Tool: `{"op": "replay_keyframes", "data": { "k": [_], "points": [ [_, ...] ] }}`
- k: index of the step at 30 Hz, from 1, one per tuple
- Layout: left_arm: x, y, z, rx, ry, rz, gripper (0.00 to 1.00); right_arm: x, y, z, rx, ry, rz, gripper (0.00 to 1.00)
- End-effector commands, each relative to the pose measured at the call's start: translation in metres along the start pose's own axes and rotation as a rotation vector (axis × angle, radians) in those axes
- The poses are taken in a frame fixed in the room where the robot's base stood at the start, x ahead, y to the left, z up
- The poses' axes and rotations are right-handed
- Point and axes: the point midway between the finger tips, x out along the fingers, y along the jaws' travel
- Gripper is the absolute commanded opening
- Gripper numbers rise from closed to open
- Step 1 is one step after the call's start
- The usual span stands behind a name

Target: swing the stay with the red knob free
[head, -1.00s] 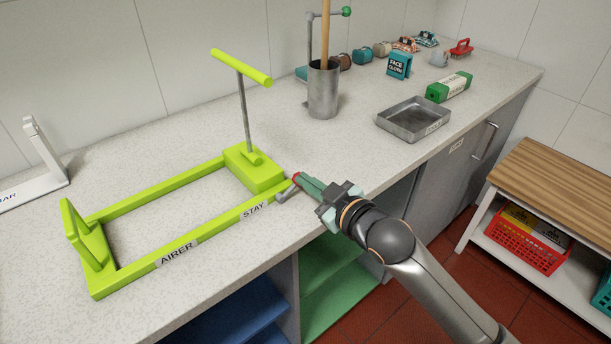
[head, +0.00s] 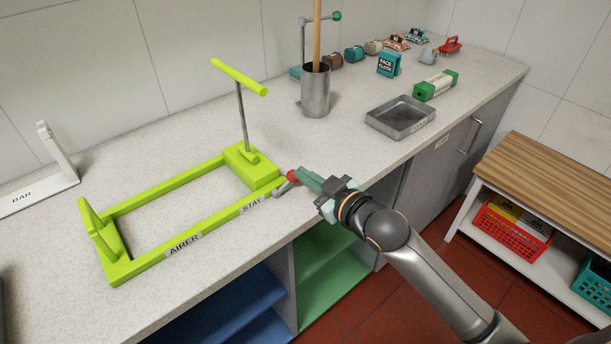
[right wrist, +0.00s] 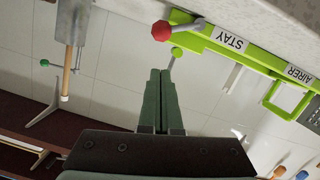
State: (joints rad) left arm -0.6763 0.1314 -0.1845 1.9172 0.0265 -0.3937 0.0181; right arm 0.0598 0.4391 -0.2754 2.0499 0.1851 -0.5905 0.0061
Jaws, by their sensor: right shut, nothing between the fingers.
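The stay is a short grey lever (head: 283,187) with a red knob (head: 292,176). It sits at the near right corner of the lime-green airer frame (head: 150,257), by the label STAY (head: 252,204), and angles up from that corner. In the right wrist view the red knob (right wrist: 161,31) and the lever (right wrist: 194,24) show clearly. My right gripper (head: 301,173) is shut and empty, its green fingers just right of the knob. In the right wrist view the fingertips (right wrist: 160,72) are apart from the knob. My left gripper is not in view.
The airer's T-shaped post (head: 242,115) rises from its block behind the stay. A metal pot (head: 316,92) and a grey tray (head: 401,117) stand farther back. The counter around the stay is clear. Below its front edge are open shelves (head: 330,285).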

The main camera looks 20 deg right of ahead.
Motion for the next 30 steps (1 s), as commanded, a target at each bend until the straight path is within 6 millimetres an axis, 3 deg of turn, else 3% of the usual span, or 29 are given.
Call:
{"op": "replay_keyframes", "data": {
  "k": [6, 12, 24, 27, 29, 30],
  "points": [
    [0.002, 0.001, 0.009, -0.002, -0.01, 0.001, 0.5, -0.05, -0.002, 0.003, -0.002, -0.001, -0.003, 0.0],
    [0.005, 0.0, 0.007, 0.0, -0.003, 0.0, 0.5, -0.08, -0.002, 0.003, -0.001, 0.0, -0.002, 0.0],
    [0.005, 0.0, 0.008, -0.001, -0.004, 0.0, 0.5, -0.098, -0.002, 0.002, 0.001, 0.001, -0.001, 0.0],
    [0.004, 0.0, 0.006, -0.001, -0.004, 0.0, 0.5, -0.097, -0.005, 0.017, 0.025, -0.028, 0.002, 0.0],
    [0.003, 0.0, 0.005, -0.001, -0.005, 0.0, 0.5, -0.096, -0.011, 0.039, 0.059, -0.07, 0.005, 0.0],
    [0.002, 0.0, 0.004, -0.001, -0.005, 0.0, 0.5, -0.096, -0.017, 0.06, 0.086, -0.109, 0.007, 0.0]
  ]
}}
